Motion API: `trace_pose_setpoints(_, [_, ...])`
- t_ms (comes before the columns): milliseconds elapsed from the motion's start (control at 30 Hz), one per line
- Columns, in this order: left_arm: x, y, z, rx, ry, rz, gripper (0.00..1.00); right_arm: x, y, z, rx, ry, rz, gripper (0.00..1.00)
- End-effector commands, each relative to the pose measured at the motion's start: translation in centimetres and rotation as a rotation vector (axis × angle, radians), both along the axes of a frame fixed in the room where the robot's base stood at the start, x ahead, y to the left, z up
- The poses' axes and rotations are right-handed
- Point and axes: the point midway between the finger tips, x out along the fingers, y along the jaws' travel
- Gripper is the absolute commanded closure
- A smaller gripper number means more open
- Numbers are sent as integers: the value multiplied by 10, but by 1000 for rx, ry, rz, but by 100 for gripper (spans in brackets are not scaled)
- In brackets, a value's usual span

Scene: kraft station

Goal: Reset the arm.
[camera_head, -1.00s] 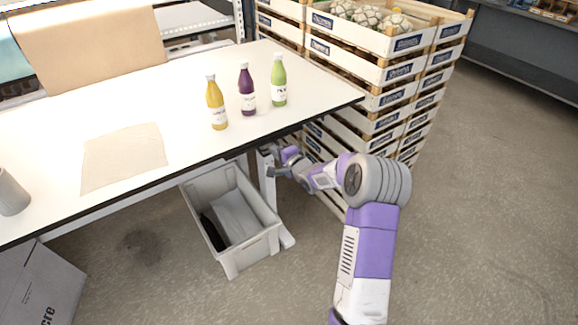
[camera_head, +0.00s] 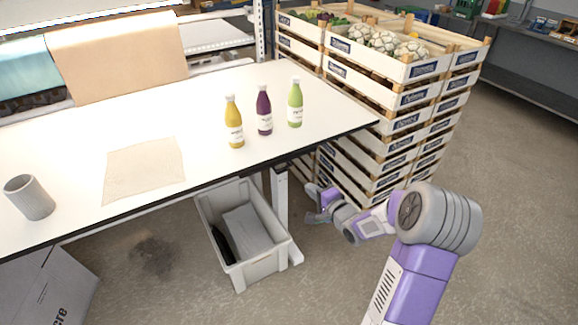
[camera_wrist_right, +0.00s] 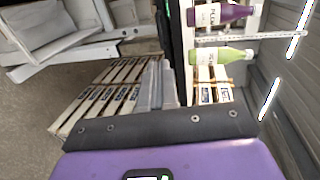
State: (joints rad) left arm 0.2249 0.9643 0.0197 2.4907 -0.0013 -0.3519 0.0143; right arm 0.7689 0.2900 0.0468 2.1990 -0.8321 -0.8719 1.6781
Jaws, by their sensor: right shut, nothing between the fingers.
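My right arm (camera_head: 425,255), purple and white, comes in from the lower right and reaches forward beside the table's right end. My right gripper (camera_head: 312,206) is low, below the tabletop, between the table leg and the crate stack. In the right wrist view, its grey fingers (camera_wrist_right: 157,85) are together with nothing between them. My left arm and gripper are not in view.
Yellow (camera_head: 234,122), purple (camera_head: 264,111) and green (camera_head: 295,104) bottles stand on the white table (camera_head: 75,145). A stack of crates (camera_head: 400,125) stands close behind the gripper. A grey bin (camera_head: 270,265) sits under the table edge. Floor at the right is clear.

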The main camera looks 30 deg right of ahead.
Motion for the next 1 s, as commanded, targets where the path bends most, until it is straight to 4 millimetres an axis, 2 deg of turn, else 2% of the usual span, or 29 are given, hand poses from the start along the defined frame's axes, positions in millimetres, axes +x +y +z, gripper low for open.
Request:
trace_pose_setpoints(200, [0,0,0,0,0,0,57,-1,1,-1,-1,2,1,100])
trace_pose_setpoints(300, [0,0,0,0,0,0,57,1,10,-15,-14,33,15,100])
trace_pose_setpoints(367, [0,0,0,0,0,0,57,3,24,-33,-36,78,35,100])
trace_pose_setpoints(433, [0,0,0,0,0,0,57,4,49,-65,-79,158,78,100])
trace_pose_setpoints(567, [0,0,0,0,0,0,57,-9,113,-138,-194,357,226,100])
trace_pose_setpoints(600, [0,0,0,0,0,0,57,-17,135,-159,-234,418,289,100])
trace_pose_setpoints(667, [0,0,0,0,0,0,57,-34,166,-188,-295,506,392,100])
trace_pose_setpoints(800, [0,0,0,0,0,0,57,-90,237,-245,-430,687,680,100])
trace_pose_setpoints(900, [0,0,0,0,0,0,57,-137,276,-272,-511,781,898,100])
trace_pose_setpoints(1000, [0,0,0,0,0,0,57,-177,301,-287,-569,838,1079,100])
